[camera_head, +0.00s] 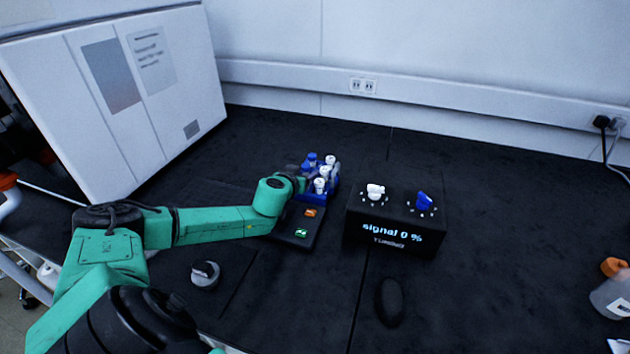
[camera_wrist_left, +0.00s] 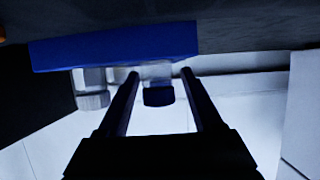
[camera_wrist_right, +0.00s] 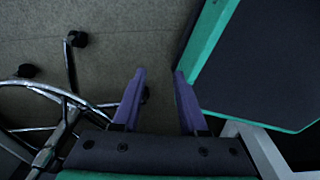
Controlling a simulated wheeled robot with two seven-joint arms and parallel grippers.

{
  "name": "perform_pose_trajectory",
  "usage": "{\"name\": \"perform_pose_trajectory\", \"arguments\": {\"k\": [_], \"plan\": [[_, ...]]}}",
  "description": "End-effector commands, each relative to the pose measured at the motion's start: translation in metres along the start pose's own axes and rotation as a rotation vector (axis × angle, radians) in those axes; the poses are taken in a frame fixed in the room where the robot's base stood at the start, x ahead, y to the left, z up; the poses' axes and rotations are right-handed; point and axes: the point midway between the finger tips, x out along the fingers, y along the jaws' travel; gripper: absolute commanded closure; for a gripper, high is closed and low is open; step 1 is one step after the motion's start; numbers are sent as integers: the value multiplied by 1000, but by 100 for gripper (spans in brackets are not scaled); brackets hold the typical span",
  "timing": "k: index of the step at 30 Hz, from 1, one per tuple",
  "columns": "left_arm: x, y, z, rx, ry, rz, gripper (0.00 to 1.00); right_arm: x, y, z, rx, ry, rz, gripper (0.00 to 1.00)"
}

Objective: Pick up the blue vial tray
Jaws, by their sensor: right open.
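The blue vial tray (camera_head: 332,192) stands on the dark bench in the head view, holding several vials with white and blue caps. It also shows upside down in the left wrist view (camera_wrist_left: 110,47). My left gripper (camera_head: 298,184) is at the tray's left side. In the left wrist view its fingers (camera_wrist_left: 160,73) are apart, with a dark-blue-capped vial (camera_wrist_left: 158,96) showing between them and clear gaps on both sides. Whether the fingers touch the tray is unclear. My right gripper (camera_wrist_right: 160,72) is open and empty above the floor, away from the tray.
A black box (camera_head: 395,224) with two knobs and a "signal 0 %" display stands right of the tray. A large white cabinet (camera_head: 120,100) stands at left. A black oval object (camera_head: 389,301) lies nearer.

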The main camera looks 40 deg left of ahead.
Motion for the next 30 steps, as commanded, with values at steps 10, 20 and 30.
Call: {"name": "perform_pose_trajectory", "arguments": {"k": [10,20,30], "plan": [[0,0,-2,0,3,0,100,0,-1,3,0,-5,-1,58],[-5,0,-12,1,5,0,100,-3,2,4,-2,-7,3,58],[-43,1,-103,1,10,2,100,-22,4,2,-3,-7,4,58]]}}
